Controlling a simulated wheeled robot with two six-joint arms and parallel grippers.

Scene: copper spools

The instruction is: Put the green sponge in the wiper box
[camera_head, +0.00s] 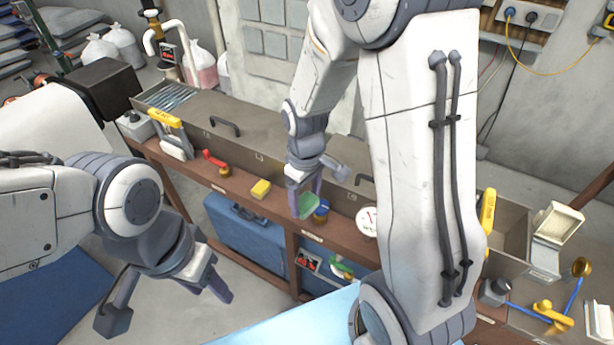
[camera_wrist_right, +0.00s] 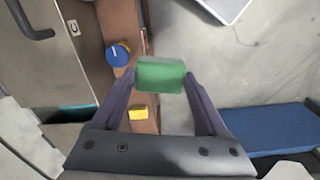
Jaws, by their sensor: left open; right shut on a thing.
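The green sponge (camera_head: 309,203) is held between the fingertips of my right gripper (camera_head: 306,200), above the brown shelf along the metal boxes. In the right wrist view the sponge (camera_wrist_right: 160,72) spans both fingers, clear of the shelf below. My left gripper (camera_head: 166,302) is open and empty at the lower left, apart from the shelf. An open metal compartment (camera_head: 170,96) with long silvery pieces inside is at the far left end of the box row. I cannot tell for sure which compartment is the wiper box.
A yellow block (camera_head: 261,189), a red-handled tool (camera_head: 215,161) and a white round gauge (camera_head: 367,221) are on the shelf. Closed lids with dark handles (camera_head: 225,126) cover part of the row. A blue case (camera_head: 246,236) stands below. My right arm hides part of the row.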

